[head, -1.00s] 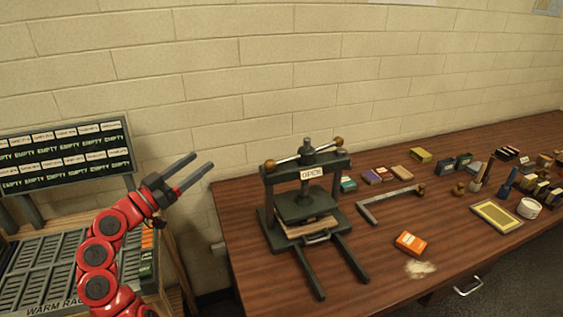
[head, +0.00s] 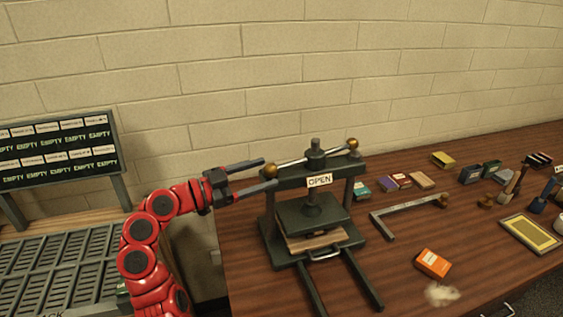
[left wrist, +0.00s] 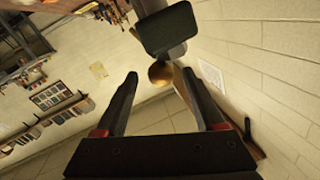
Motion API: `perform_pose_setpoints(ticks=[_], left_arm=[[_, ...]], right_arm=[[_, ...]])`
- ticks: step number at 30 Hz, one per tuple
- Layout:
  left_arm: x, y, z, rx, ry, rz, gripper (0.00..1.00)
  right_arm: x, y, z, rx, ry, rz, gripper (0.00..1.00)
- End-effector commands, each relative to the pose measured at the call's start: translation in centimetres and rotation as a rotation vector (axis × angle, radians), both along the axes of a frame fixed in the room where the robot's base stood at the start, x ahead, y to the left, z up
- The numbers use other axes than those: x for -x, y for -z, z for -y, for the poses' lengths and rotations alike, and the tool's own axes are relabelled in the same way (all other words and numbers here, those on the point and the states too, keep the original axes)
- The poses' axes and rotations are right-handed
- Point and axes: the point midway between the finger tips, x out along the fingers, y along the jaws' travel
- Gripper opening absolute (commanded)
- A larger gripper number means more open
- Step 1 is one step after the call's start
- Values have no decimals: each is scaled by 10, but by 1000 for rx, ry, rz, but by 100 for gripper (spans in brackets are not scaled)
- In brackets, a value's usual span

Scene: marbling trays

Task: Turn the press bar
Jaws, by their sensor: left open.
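The press (head: 312,215) is dark metal and stands on the wooden table, with a sign (head: 319,180) reading OPEN. The press bar (head: 292,162) is a silver rod across its top, with a brass ball at each end. My left gripper (head: 269,173) is open at the bar's left end, its fingers pointing right. The left brass ball (head: 271,170) shows between the fingertips; in the left wrist view the ball (left wrist: 161,73) also lies between the tips. I cannot tell whether they touch it. My right gripper is out of view.
A rack (head: 50,265) with slats stands left of the table, below a board (head: 60,155) of EMPTY labels. An orange box (head: 433,263) and an angled metal piece (head: 385,222) lie right of the press. Several small boxes lie further back.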

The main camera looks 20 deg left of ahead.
Motion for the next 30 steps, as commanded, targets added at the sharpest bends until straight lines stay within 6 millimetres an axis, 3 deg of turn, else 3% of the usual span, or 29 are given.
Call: perform_pose_setpoints(ticks=[3,9,21,30], left_arm=[[-18,-3,19,2,3,-2,71],[-37,-1,36,4,0,-2,71],[-43,0,40,3,-2,0,69],[-42,0,40,3,-2,0,15]], right_arm=[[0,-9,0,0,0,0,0],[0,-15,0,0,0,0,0],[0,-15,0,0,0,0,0],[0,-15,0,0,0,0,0]])
